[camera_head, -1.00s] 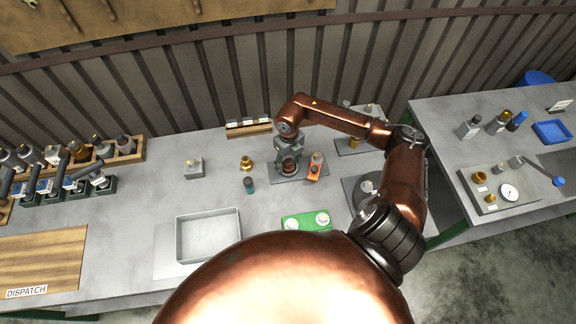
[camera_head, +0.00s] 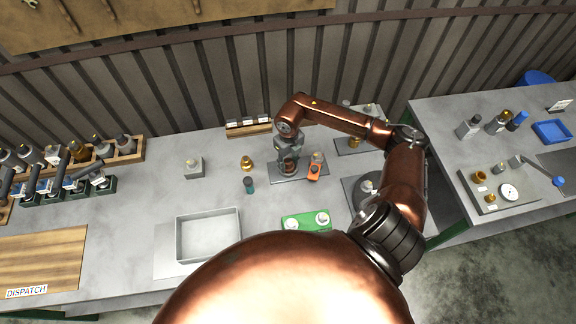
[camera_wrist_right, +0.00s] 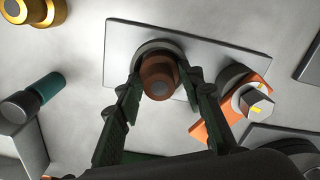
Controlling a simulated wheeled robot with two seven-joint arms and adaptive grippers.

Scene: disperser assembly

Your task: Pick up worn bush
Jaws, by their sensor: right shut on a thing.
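The worn bush (camera_wrist_right: 158,72) is a brown, copper-coloured cylinder with a darker end, in the wrist view over a grey ring on a grey plate (camera_wrist_right: 225,58). My right gripper (camera_wrist_right: 161,82) has a finger on each side of the bush and is shut on it. In the head view the gripper (camera_head: 289,168) points down over the plate and mostly hides the bush. I cannot tell whether the bush is clear of the ring. My left gripper is not in view.
An orange part (camera_head: 315,172) with a metal cap stands close to the right finger. A brass piece (camera_head: 247,163) and a teal-and-dark cylinder (camera_head: 249,185) stand to the left. A grey tray (camera_head: 208,260) and a green plate (camera_head: 292,222) are nearer.

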